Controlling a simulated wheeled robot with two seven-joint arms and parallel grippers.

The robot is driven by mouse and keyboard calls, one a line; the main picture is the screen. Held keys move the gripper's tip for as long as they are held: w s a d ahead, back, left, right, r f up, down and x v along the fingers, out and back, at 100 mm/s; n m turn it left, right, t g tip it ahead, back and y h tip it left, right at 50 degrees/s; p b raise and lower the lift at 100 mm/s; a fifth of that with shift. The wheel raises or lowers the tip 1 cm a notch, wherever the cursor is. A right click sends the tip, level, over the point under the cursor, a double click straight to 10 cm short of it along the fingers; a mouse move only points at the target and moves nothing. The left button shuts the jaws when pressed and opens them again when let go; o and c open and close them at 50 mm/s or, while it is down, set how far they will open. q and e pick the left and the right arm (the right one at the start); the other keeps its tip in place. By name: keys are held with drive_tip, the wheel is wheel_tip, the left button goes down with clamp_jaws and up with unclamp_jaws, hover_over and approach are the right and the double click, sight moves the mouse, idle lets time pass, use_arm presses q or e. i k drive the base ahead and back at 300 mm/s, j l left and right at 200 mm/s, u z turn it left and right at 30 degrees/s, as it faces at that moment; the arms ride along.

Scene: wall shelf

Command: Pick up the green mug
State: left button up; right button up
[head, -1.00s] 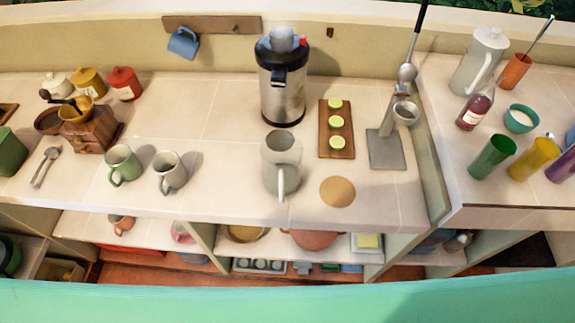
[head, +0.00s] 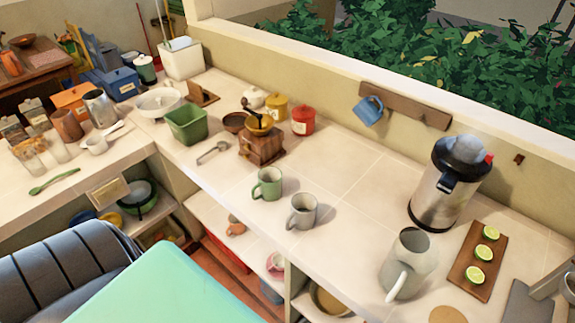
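The green mug (head: 267,185) stands upright on the tiled counter in the head view, near its front edge. Its handle points to the left and toward the front. A grey mug (head: 302,212) stands just to its right, apart from it. Neither of my grippers shows in the head view.
A wooden coffee grinder (head: 262,146) stands behind the green mug, with a spoon (head: 213,152) to its left. A pale pitcher (head: 409,264) and a steel urn (head: 446,190) stand to the right. Bare tiles lie behind the two mugs.

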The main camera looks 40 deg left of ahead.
sight(270, 178)
drive_tip(key=u, duration=1.3)
